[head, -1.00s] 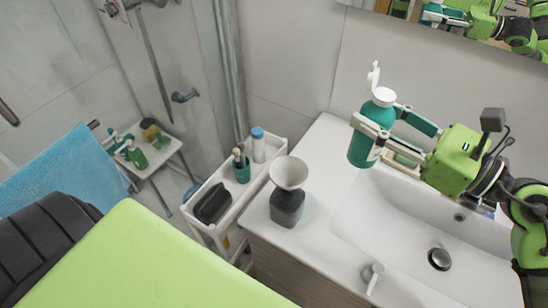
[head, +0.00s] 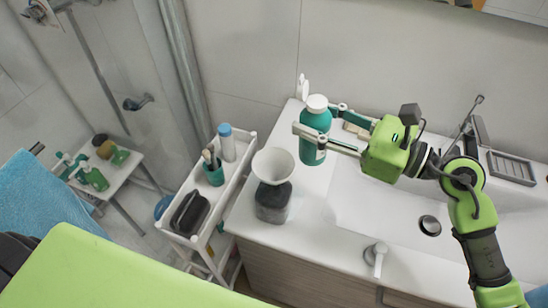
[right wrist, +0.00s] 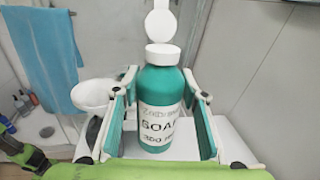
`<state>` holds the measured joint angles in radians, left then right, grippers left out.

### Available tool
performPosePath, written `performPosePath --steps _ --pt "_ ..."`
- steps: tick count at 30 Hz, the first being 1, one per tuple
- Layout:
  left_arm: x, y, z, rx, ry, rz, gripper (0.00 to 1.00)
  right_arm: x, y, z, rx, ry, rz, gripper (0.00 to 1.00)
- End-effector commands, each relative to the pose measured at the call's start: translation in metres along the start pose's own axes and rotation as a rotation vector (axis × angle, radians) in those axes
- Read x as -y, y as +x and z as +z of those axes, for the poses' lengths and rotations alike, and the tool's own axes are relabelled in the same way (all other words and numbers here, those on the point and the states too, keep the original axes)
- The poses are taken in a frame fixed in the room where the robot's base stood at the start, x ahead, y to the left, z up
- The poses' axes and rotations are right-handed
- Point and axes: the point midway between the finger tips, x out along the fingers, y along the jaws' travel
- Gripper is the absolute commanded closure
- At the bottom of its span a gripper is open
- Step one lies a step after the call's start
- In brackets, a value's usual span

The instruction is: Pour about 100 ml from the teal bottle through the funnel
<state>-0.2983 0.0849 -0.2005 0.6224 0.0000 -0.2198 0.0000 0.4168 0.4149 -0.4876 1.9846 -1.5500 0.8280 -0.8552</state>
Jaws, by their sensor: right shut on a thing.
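The teal bottle (head: 315,122) has a white top with its flip cap open and standing up. It is upright, behind and right of the funnel. My right gripper (head: 317,124) is shut around the bottle's body. In the right wrist view the bottle (right wrist: 160,85) stands between the two finger pads, with a soap label facing the camera. The white funnel (head: 273,165) sits in the mouth of a dark grey, see-through container (head: 272,203) on the counter. The funnel's bowl also shows left of the bottle in the wrist view (right wrist: 92,96). My left gripper is not in view.
A white trolley (head: 222,200) beside the counter holds a teal cup (head: 213,173), a blue-capped bottle (head: 227,145) and a dark item (head: 189,212). A wall is behind.

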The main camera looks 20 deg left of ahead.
Motion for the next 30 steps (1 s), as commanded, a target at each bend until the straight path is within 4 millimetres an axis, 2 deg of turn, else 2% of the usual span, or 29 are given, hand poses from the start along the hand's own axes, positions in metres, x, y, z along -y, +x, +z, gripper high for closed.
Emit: performPosePath --steps 4,13,20,24,30 --pt "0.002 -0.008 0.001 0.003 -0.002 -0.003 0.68 -0.005 0.001 0.007 -0.021 -0.074 0.0 0.91" --pt "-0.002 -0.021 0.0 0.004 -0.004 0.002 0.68 -0.015 0.005 0.008 -0.085 -0.257 0.0 0.91" --pt "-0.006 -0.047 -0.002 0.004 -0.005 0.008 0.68 -0.024 0.007 0.025 -0.131 -0.4 -0.001 0.91" --pt "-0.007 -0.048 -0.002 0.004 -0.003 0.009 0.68 -0.03 0.009 0.017 -0.162 -0.484 -0.001 0.91" --pt "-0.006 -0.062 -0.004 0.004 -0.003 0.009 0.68 -0.034 0.011 0.022 -0.203 -0.609 -0.003 0.91"
